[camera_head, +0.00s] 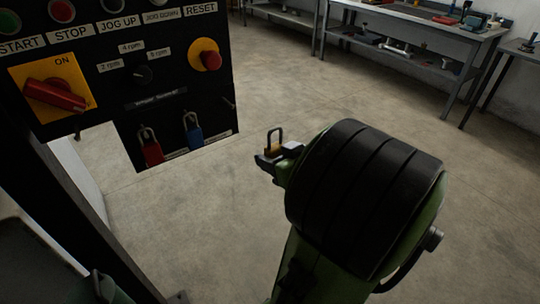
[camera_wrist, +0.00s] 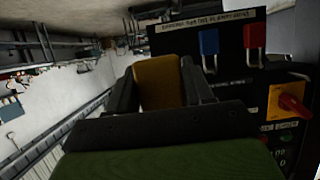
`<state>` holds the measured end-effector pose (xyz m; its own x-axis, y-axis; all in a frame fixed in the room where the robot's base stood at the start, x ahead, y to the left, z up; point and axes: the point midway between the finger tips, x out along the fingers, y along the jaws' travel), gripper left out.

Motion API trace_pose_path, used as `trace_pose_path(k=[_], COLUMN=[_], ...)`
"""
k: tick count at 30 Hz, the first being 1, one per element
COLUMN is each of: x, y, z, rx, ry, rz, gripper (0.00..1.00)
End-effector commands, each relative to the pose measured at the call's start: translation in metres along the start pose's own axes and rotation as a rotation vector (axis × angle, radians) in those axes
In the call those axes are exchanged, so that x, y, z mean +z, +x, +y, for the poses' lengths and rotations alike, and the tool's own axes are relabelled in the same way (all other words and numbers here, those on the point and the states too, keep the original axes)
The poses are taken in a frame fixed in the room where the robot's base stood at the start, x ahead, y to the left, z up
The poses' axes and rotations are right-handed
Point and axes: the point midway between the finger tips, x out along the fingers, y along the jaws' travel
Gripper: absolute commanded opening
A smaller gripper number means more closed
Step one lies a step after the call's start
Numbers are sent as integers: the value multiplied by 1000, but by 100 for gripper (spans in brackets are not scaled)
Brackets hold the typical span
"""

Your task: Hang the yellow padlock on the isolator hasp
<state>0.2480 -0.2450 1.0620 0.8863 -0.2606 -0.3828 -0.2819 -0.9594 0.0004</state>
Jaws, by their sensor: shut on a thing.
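My gripper (camera_head: 276,154) is shut on the yellow padlock (camera_head: 272,147), whose grey shackle stands up above the fingers. In the wrist view the padlock's yellow body (camera_wrist: 160,82) sits between the two fingers (camera_wrist: 158,88); its shackle is hidden there. The isolator is a yellow plate with a red rotary handle (camera_head: 54,94) on the black control panel's left side, the word ON above it. It also shows at the right of the wrist view (camera_wrist: 291,103). I cannot make out the hasp clearly. The held padlock is right of the panel, apart from it.
A red padlock (camera_head: 151,149) and a blue padlock (camera_head: 194,133) hang at the panel's lower edge. A red mushroom button (camera_head: 211,59) sticks out at the panel's upper right. Workbenches (camera_head: 415,28) stand at the back. The floor between is clear.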

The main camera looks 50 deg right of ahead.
Motion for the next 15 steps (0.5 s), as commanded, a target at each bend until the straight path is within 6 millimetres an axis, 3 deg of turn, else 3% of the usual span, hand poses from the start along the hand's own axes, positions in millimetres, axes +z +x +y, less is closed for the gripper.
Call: trace_pose_path(k=[15], x=[13], y=[-34], z=[1], rx=[3], ry=[0], rz=[0], gripper=[17])
